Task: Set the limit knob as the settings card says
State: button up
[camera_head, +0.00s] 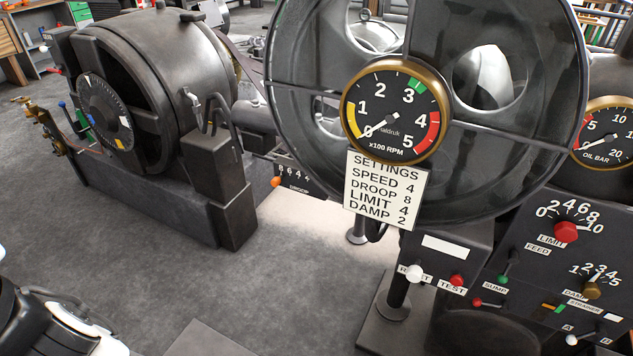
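The settings card (387,190) hangs below the RPM gauge. It reads SPEED 4, DROOP 8, LIMIT 4, DAMP 2. The limit knob (566,232) is red and sits on the dark panel at the right. Its scale runs 0, 2, 4, 6, 8, 10 in an arc above it, and a LIMIT label is at its lower left. I cannot tell which number the knob points to. My gripper does not show; a white and black part at the lower left seems to be my arm, well away from the panel.
A brass damp knob (592,291) sits below the limit knob. A white knob (414,273), a red TEST button (457,281) and a green-tipped lever (504,279) are to its left. The RPM gauge (397,111) reads near 0. Open floor (150,270) lies at the left.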

aim_at(564, 231)
jog(key=z, duration=0.5)
jog(key=l+z, duration=0.15)
jog(key=z, duration=0.85)
jog(key=i+l, duration=0.05)
